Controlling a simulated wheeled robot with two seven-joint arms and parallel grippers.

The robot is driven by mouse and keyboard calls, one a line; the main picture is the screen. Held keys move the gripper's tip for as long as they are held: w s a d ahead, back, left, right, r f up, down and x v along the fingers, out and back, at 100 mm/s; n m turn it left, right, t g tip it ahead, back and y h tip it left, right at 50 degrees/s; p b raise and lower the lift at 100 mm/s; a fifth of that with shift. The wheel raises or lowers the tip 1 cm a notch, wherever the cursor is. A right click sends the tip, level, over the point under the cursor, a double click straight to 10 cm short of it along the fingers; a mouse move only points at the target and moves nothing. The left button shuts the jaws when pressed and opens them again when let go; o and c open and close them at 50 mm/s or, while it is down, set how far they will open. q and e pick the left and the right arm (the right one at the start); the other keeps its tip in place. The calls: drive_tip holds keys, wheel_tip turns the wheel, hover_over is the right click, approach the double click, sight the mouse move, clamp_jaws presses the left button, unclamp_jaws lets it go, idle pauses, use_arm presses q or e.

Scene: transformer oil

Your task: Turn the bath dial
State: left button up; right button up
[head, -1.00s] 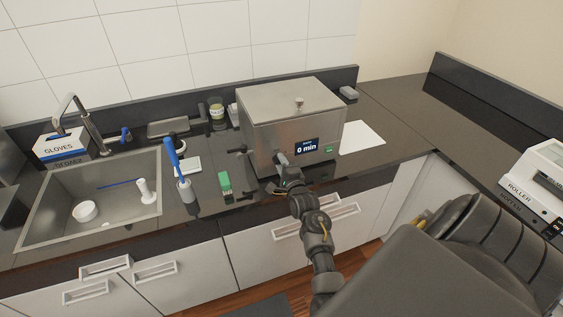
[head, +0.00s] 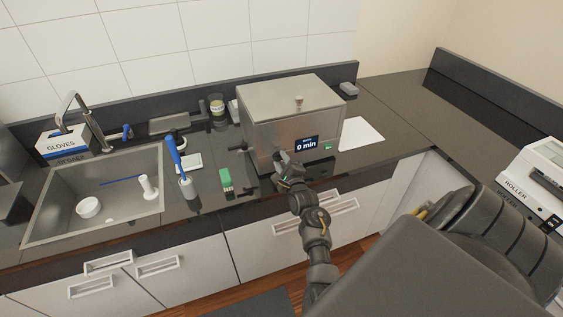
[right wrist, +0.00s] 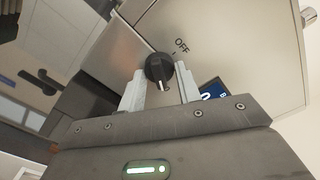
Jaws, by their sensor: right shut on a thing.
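The bath (head: 292,112) is a steel box with a lid and knob on the counter. Its front display (head: 307,143) reads "0 min". The black dial (right wrist: 158,69) shows in the right wrist view below the "OFF" mark on the steel front; my gripper hides it in the head view. My right gripper (head: 284,162) is at the front of the bath. In the right wrist view its two pale fingers (right wrist: 160,86) stand on either side of the dial, shut on it. My left gripper is not in view.
A green box (head: 226,180), a blue-handled brush (head: 183,168) and a sink (head: 100,195) are left of the bath. A white sheet (head: 362,134) lies to its right. A roller device (head: 540,185) stands at the far right. The counter right of the sheet is clear.

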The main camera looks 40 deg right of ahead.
drive_tip(key=o, duration=0.9)
drive_tip(key=shift+o, duration=0.2)
drive_tip(key=p+v, duration=0.4)
drive_tip(key=v, duration=0.3)
drive_tip(key=shift+s, duration=0.2)
drive_tip(key=shift+a, duration=0.1)
